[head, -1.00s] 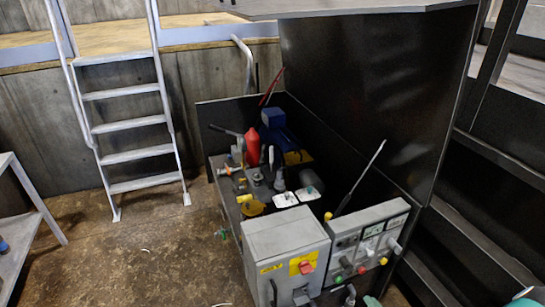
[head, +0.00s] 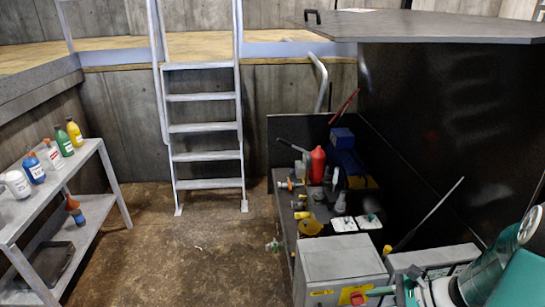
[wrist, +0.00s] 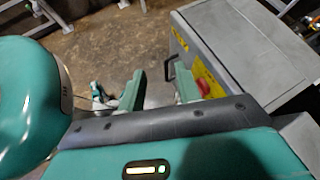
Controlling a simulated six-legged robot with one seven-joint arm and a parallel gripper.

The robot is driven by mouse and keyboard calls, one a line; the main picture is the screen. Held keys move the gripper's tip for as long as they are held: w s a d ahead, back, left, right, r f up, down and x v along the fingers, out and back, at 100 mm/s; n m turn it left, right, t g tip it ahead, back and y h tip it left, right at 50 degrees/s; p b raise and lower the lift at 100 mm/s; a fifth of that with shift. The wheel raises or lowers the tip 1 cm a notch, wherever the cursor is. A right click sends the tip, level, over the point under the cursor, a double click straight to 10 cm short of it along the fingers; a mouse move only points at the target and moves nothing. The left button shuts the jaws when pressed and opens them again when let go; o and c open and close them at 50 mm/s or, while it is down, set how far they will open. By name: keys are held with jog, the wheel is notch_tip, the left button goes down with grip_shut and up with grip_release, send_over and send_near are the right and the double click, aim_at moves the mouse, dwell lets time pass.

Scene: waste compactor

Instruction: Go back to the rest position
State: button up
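My gripper (wrist: 160,84) shows in the wrist view as two green fingers standing apart, with nothing visible between them. It is near the grey control box (wrist: 245,45), which has a black handle and a red button on a yellow plate (wrist: 203,86). In the head view my gripper (head: 397,290) is at the lower right, just right of the grey control box (head: 340,262), with my teal arm behind it. The arm hides part of the second control panel (head: 430,258).
A black machine (head: 440,130) fills the right. Several tools and a red bottle (head: 317,165) lie on its bench. A ladder (head: 205,128) stands at the back. A grey shelf (head: 85,165) with bottles is at the left.

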jog(key=s+a+r+n+h, duration=0.3)
jog(key=a+r+n, duration=0.1)
jog(key=r+n, duration=0.3)
jog(key=s+a+r+n+h, duration=0.3)
jog(key=a+r+n+h, duration=0.1)
jog(key=r+n, duration=0.3)
jog(key=s+a+r+n+t+h, duration=0.1)
jog(key=s+a+r+n+h, duration=0.2)
jog(key=a+r+n, duration=0.2)
jog(key=shift+a+r+n+h, duration=0.35)
jog(key=shift+r+n, duration=0.65)
jog(key=shift+r, duration=0.55)
